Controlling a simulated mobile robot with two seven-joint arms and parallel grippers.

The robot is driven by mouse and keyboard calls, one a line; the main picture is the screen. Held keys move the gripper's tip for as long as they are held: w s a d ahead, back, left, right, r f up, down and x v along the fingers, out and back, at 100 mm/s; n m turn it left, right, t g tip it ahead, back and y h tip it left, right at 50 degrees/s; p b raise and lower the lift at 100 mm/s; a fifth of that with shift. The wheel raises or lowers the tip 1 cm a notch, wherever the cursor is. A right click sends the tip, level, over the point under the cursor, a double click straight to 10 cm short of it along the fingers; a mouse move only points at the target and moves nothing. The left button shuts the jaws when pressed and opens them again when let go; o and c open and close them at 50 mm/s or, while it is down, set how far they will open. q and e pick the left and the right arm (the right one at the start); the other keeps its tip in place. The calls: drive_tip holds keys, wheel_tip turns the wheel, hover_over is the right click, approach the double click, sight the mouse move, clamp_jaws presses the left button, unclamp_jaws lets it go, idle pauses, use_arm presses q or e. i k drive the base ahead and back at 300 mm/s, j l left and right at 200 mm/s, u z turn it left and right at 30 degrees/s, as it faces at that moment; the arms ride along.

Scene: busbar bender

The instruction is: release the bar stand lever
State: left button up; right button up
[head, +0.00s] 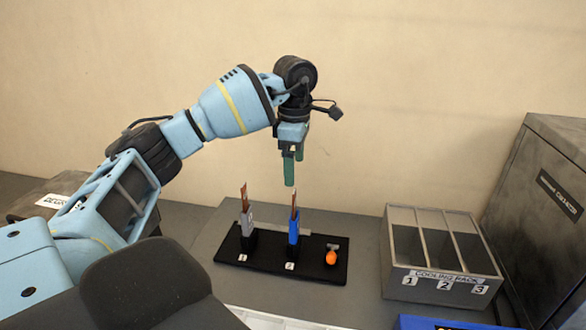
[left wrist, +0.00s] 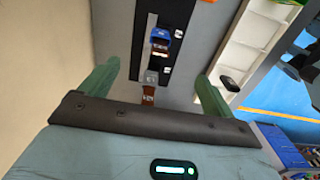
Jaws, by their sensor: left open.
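The black bar stand (head: 265,272) lies on the grey bench, and part of it shows in the left wrist view (left wrist: 181,78). It carries a grey holder (head: 249,240) and a blue holder (head: 294,228), each with an upright copper-coloured bar. In the left wrist view the gripper (left wrist: 157,75) is open and empty. My right gripper is not seen.
A grey cooling rack (head: 392,277) with three numbered slots stands right of the stand. A dark grey cabinet (head: 541,200) is at the far right. A blue bin edge (head: 430,323) shows at the front. Bare bench lies between stand and rack.

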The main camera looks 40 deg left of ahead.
sight(331, 258)
drive_tip(key=k, duration=1.5)
